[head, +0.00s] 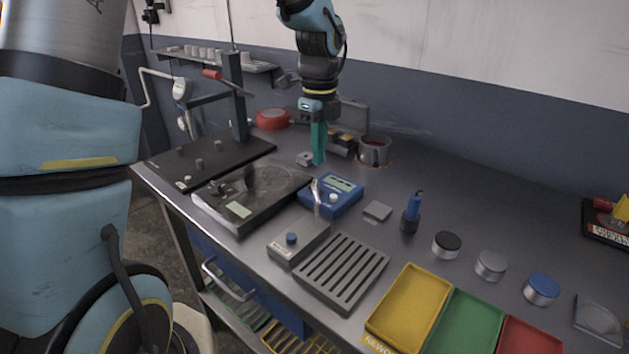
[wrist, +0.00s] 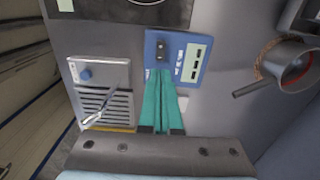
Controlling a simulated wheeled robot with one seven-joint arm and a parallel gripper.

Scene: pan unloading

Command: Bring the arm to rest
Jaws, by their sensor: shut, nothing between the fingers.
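My gripper (head: 318,160) hangs from my arm above the back half of the workbench (head: 425,170) in the head view. Its teal fingers point down and are shut with nothing between them. In the wrist view the fingers (wrist: 158,84) lie together, their tips in front of the lower edge of a blue device (wrist: 190,60). That blue device (head: 333,194) stands on the bench in front of my gripper in the head view. The fingers look clear of the things around them, though their exact height is hard to tell.
A metal pan (head: 375,150) stands just right of my gripper and a red round item (head: 272,119) to its left. A black turntable-like unit (head: 250,192) is front left. Yellow (head: 408,305), green (head: 462,322) and red (head: 528,338) trays lie at the front right.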

